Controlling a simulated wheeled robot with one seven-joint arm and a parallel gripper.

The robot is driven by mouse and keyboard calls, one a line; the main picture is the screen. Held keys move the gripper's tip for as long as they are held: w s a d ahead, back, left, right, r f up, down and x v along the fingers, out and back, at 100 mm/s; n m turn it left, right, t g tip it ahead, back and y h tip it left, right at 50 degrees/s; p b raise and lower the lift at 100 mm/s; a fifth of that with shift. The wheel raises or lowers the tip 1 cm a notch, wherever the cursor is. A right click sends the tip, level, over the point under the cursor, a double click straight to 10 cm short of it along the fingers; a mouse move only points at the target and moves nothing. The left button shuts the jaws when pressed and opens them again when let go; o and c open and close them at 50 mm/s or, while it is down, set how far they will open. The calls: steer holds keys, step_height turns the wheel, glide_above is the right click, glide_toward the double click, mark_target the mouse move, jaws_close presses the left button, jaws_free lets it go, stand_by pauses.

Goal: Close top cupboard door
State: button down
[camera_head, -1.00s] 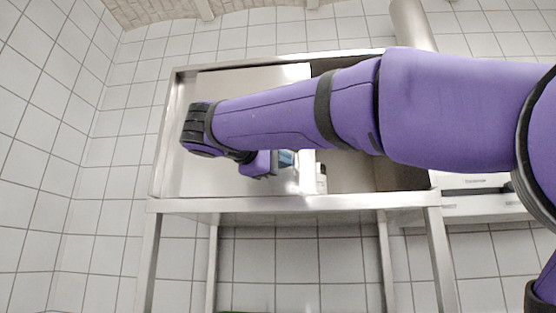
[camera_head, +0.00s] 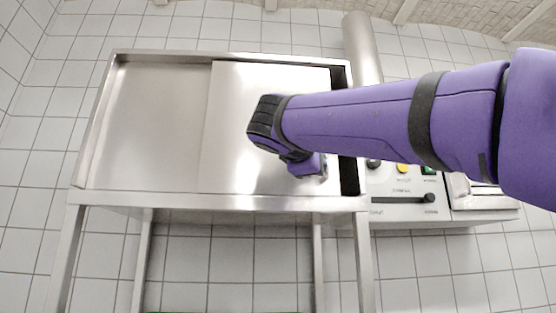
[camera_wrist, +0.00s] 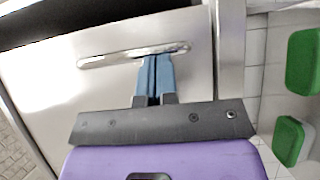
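The steel top cupboard (camera_head: 150,199) stands on legs against the tiled wall. Its left door panel (camera_head: 155,125) covers the left half. The right sliding door (camera_head: 232,130) covers most of the right half, leaving a narrow dark gap (camera_head: 349,178) at the right end. My gripper (camera_head: 323,172) is at the right part of this door, partly hidden by my wrist. In the wrist view, its blue fingers (camera_wrist: 154,60) are together, with the tips at the long horizontal handle (camera_wrist: 120,57) of the door. Whether they grip the handle is unclear.
A white machine with knobs and a slider (camera_head: 400,200) stands right of the cupboard. A grey pipe (camera_head: 362,50) rises behind it. Green objects (camera_wrist: 302,62) show at the right of the wrist view. The space under the cupboard looks open.

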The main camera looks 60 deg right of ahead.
steer(key=shift+s+d, duration=0.7)
steer(key=shift+s, duration=0.15)
steer(key=shift+s+d, duration=0.65)
steer(key=shift+s, duration=0.2)
steer(key=shift+w, duration=0.15)
